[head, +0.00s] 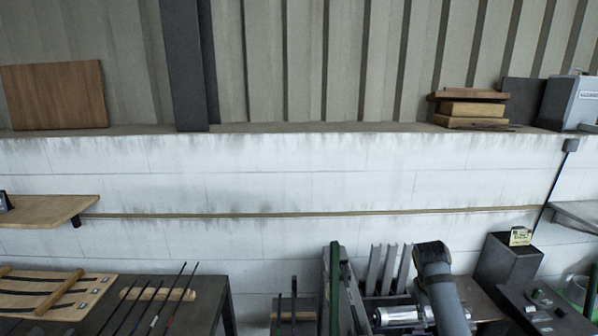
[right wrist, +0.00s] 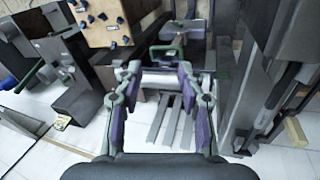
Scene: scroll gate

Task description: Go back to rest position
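My right gripper (right wrist: 160,72) shows in the right wrist view with its two purple and grey-green fingers spread wide apart. It is open, and nothing is seen held between the fingers. Beyond the fingers lies a silver roller (right wrist: 165,80) across a dark machine frame; I cannot tell whether the fingertips touch it. In the head view a grey rounded arm link of mine (head: 440,280) stands at the lower right, beside the silver roller (head: 398,316). The right fingers are not visible there. My left gripper is in neither view.
A dark bench (head: 208,300) with thin rods (head: 150,308) and a wooden rack (head: 50,292) is at the lower left. A dark machine (head: 508,262) stands at the lower right. Upright grey plates (head: 390,268) rise behind the roller. The white wall (head: 280,170) is mostly clear.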

